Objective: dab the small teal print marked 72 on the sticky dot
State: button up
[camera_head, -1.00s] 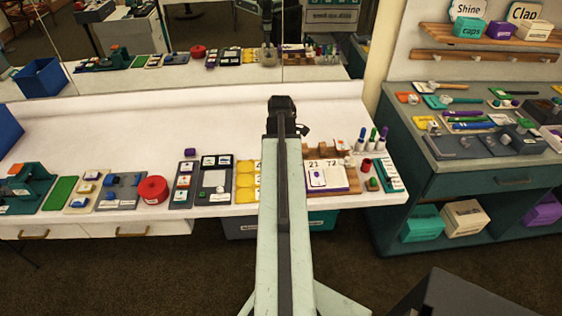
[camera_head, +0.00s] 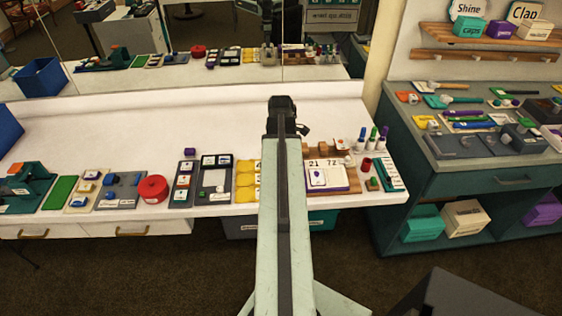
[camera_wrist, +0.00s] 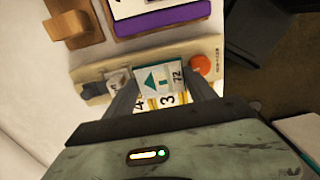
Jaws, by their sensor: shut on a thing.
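In the wrist view my gripper (camera_wrist: 158,88) is shut on the small teal print (camera_wrist: 153,82), a pale block with a teal arrow-like shape and 72 on its right end. The print is over a tan strip (camera_wrist: 96,90). A round orange-red dot (camera_wrist: 201,65) lies on the strip, just right of the right finger; I take it for the sticky dot. Whether the print touches the strip cannot be told. In the head view my arm hides the gripper and the print.
A small grey-white block (camera_wrist: 119,80) is on the strip by the left finger. A yellow-and-white card with numbers (camera_wrist: 163,102) shows below the print. A purple-edged pad (camera_wrist: 165,18) and a wooden block (camera_wrist: 72,25) stand beyond. The red roll (camera_head: 153,188) is at left; the bench's back is clear.

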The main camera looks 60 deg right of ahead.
dwell(0.3)
notch_tip(320, 180, up, 6)
jog(key=p, duration=0.6)
dwell(0.3)
jog(key=shift+s, duration=0.15)
